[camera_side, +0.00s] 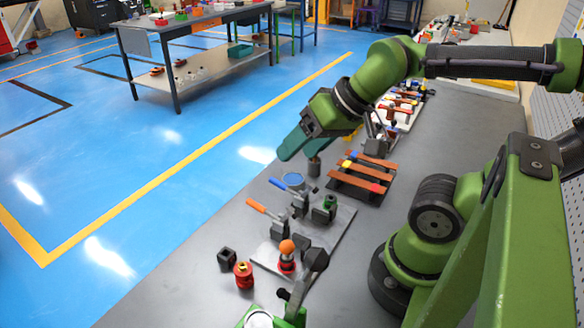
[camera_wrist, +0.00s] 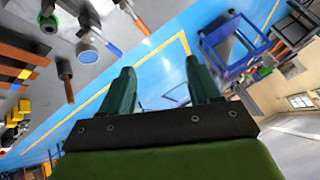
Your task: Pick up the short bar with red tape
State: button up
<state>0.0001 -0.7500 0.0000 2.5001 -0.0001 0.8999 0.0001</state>
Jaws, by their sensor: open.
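The bar with red tape (camera_side: 355,181) is copper-coloured and lies nearest the side camera on a dark rack (camera_side: 350,192), its red tape near the right end. A bar with yellow tape (camera_side: 366,169) and one with blue tape (camera_side: 380,162) lie behind it. My gripper (camera_side: 284,154) is left of the rack and above it, tilted down to the left. In the wrist view its teal fingers (camera_wrist: 162,72) are apart with nothing between them. Some bars (camera_wrist: 22,54) show at the left there; I cannot make out red tape on them.
A plate with clamps (camera_side: 318,225) stands in front of the rack, with an orange-knobbed red part (camera_side: 287,255) on it. More bars (camera_side: 402,103) lie farther back. The bench's left edge drops to a blue floor.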

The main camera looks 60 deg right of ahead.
jog(key=m+g+h, duration=0.2)
jog(key=m+g, duration=0.5)
jog(key=m, duration=2.5)
send_over(355, 181)
notch_tip(355, 181, down, 4)
notch_tip(355, 181, down, 17)
jog(key=shift+c, duration=0.3)
